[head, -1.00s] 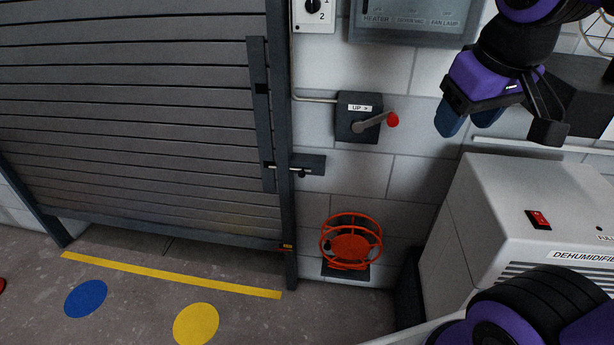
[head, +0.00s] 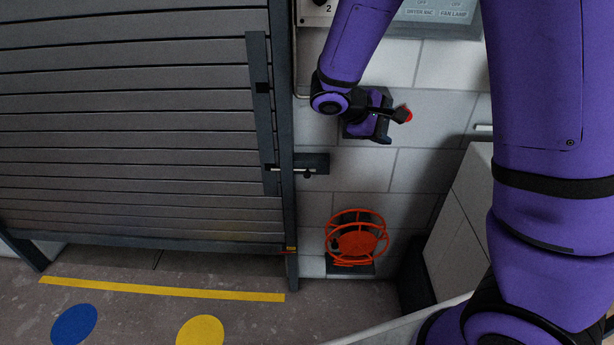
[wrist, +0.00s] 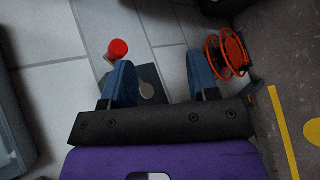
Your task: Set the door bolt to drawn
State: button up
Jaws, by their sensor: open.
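The door bolt (head: 290,169) is a pale rod with a dark knob, lying across the door's edge post and a dark plate on the wall at the right of the slatted door (head: 130,130). It is not clearly seen in the wrist view. My gripper (head: 388,128) is above and to the right of the bolt, in front of the dark lever box, apart from the bolt. In the wrist view my gripper (wrist: 163,85) shows two blue fingers spread apart, with nothing between them held.
The lever's red knob (head: 408,115) sticks out beside my gripper; it also shows in the wrist view (wrist: 118,49). An orange caged wheel (head: 357,240) is on the wall below the bolt. The wall between is clear. A pale cabinet (head: 455,220) stands at the right.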

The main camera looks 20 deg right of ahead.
jog(key=w+a+f+n+t+h, duration=0.3)
jog(key=w+f+n, duration=0.2)
jog(key=w+f, duration=0.25)
jog(key=n+t+y, duration=0.7)
jog(key=n+t, duration=0.6)
jog(key=n, duration=0.4)
send_near(307, 176)
jog(key=x, duration=1)
jog(key=shift+w+f, duration=0.1)
jog(key=shift+w, duration=0.2)
